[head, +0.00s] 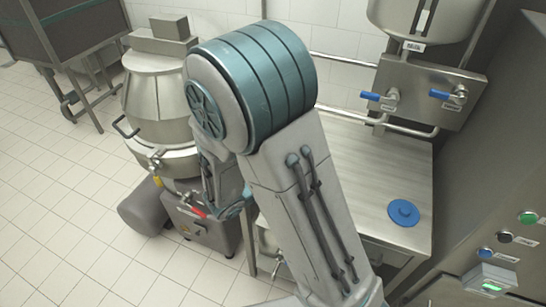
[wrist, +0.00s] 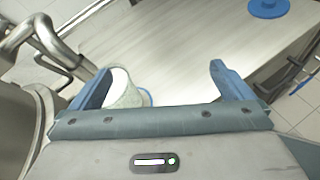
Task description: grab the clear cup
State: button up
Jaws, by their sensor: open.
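In the wrist view, the clear cup (wrist: 122,90) stands close to the inner side of the left finger of my gripper (wrist: 160,80). It looks whitish and its lower part is hidden behind the gripper body. A bit of a blue rim shows beside its base. My gripper is open, with blue fingers set wide apart and nothing gripped. The right finger is well away from the cup. I cannot tell whether the left finger touches the cup. In the head view my arm hides the cup, and I cannot make out the gripper tips.
A blue disc with a knob (head: 403,212) lies on the metal table (head: 365,165); it also shows in the wrist view (wrist: 268,8). Blue-handled taps (head: 380,98) hang above the table. A steel machine (head: 160,100) stands left. The table's middle is clear.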

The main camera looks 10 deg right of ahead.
jog(key=w+a+f+n+t+y+p, duration=0.1)
jog(key=w+a+f+n+t+y, duration=0.15)
jog(key=w+a+n+t, duration=0.35)
jog(key=shift+n+g, duration=0.7)
jog(key=x, duration=0.2)
jog(key=p+x, duration=0.1)
jog(key=x, duration=0.1)
jog(key=f+x, duration=0.1)
jog(key=x, duration=0.2)
jog(key=shift+s+d+p, duration=0.1)
jog(key=shift+s+p, duration=0.2)
jog(key=shift+p, duration=0.05)
jog(key=shift+p+x, duration=0.7)
jog(key=shift+x, duration=1.5)
jog(key=shift+f, duration=0.1)
jog(key=c, duration=1.1)
